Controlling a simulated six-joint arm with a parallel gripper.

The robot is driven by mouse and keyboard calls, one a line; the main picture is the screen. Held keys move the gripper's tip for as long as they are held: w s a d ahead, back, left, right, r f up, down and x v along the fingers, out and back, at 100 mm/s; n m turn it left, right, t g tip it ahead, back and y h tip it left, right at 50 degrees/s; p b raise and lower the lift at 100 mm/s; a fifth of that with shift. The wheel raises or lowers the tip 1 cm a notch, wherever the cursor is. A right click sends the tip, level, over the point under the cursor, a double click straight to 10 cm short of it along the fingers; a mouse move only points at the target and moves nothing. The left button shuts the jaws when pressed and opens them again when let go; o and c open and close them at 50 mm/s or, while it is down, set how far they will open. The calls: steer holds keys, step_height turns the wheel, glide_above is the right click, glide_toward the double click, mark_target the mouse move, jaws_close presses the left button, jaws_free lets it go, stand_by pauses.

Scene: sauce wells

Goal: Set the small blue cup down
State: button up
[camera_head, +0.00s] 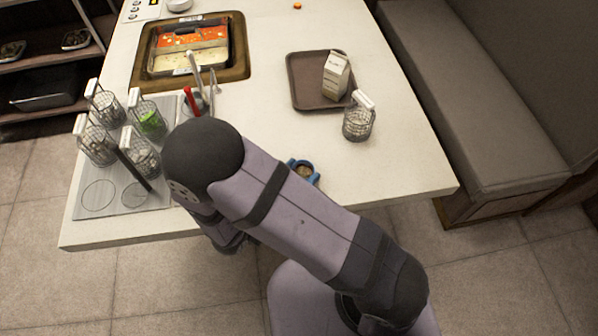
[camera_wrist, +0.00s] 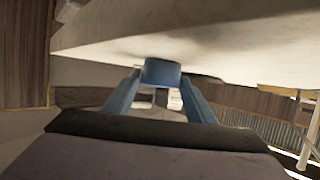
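The small blue cup (camera_head: 304,169) shows just past my arm, over the near part of the counter, with its opening up and something brownish inside. In the wrist view the cup (camera_wrist: 162,71) sits between the tips of the two blue fingers of my gripper (camera_wrist: 159,80). The fingers appear closed on its sides. In the head view my arm hides most of the gripper. I cannot tell whether the cup touches the counter.
A brown tray (camera_head: 303,98) holds a white carton (camera_head: 336,76). A wire basket (camera_head: 358,122) stands by its near corner. Several wire baskets stand on a grey panel (camera_head: 113,200) at left. A food well (camera_head: 240,66) lies at the back. Counter right of the cup is clear.

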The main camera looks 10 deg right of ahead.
steer(key=shift+o, duration=1.1)
steer(key=shift+r, duration=0.15)
steer(key=shift+s+a+r, duration=0.1)
steer(key=shift+a, duration=0.05)
steer(key=v, duration=1.1)
steer(key=shift+s+a, duration=0.2)
steer(key=shift+s, duration=0.05)
steer(key=shift+w, duration=0.1)
